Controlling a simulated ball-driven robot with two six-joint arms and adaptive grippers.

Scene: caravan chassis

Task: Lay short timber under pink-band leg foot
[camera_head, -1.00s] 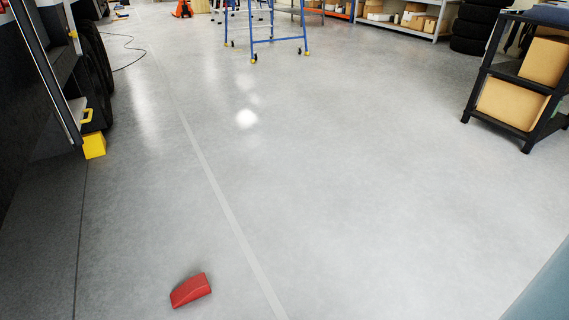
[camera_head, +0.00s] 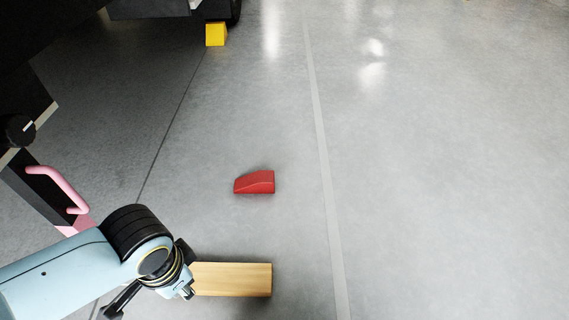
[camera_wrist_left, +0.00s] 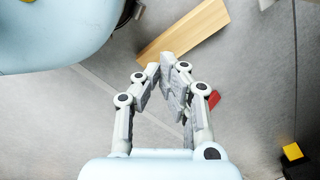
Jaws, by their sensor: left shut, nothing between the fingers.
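The short timber (camera_head: 235,279), a pale wooden block, lies flat on the floor at the bottom of the head view, its left end hidden by my left wrist. It also shows in the left wrist view (camera_wrist_left: 185,32), beyond the fingertips. The pink-band leg (camera_head: 45,190) is dark with a pink handle and slants down at the left; pink shows at its lower end, and my arm hides what lies below. My left gripper (camera_wrist_left: 173,66) is shut and empty, apart from the timber in the picture. In the head view it is mostly hidden behind my wrist. My right gripper is not in view.
A red wedge (camera_head: 254,182) lies on the floor beyond the timber. A yellow chock (camera_head: 216,34) stands by a wheel at the top, under the dark chassis (camera_head: 60,50). The floor to the right is clear, with a pale stripe (camera_head: 322,150).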

